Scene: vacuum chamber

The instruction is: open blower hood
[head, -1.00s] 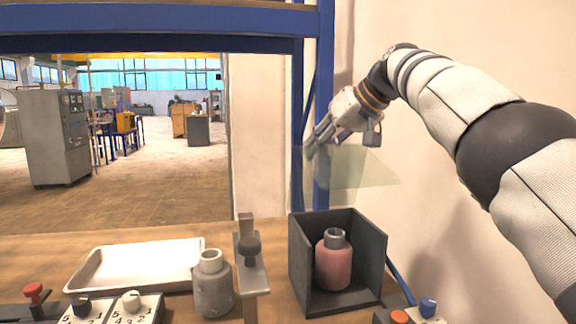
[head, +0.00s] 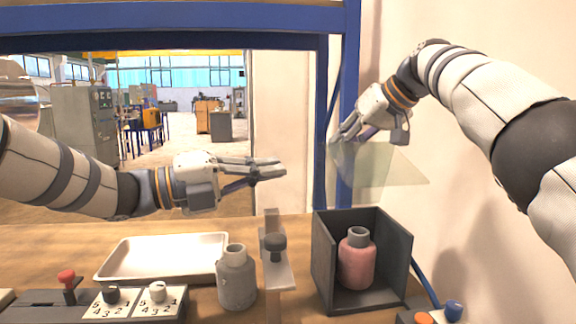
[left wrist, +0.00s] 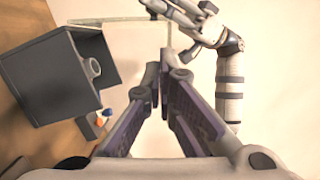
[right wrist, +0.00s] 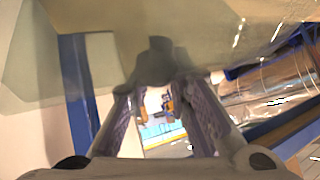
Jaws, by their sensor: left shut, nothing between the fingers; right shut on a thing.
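The blower hood is a dark grey box (head: 322,262) on the table, with its front open and a pink bottle (head: 357,262) inside. Its clear panel (head: 385,172) is raised above the box. My right gripper (head: 340,138) is at the panel's upper left. The right wrist view shows its fingers shut on the panel's grey handle (right wrist: 158,62). My left gripper (head: 278,172) is shut and empty, pointing right, left of the panel and above the table. In the left wrist view, the box (left wrist: 55,80) lies to the left of its fingers (left wrist: 165,60).
A grey bottle (head: 237,280) and an upright post with a knob (head: 274,245) stand left of the box. A white tray (head: 165,258) and a switch panel (head: 135,300) lie farther left. A blue frame (head: 343,90) and a wall are behind.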

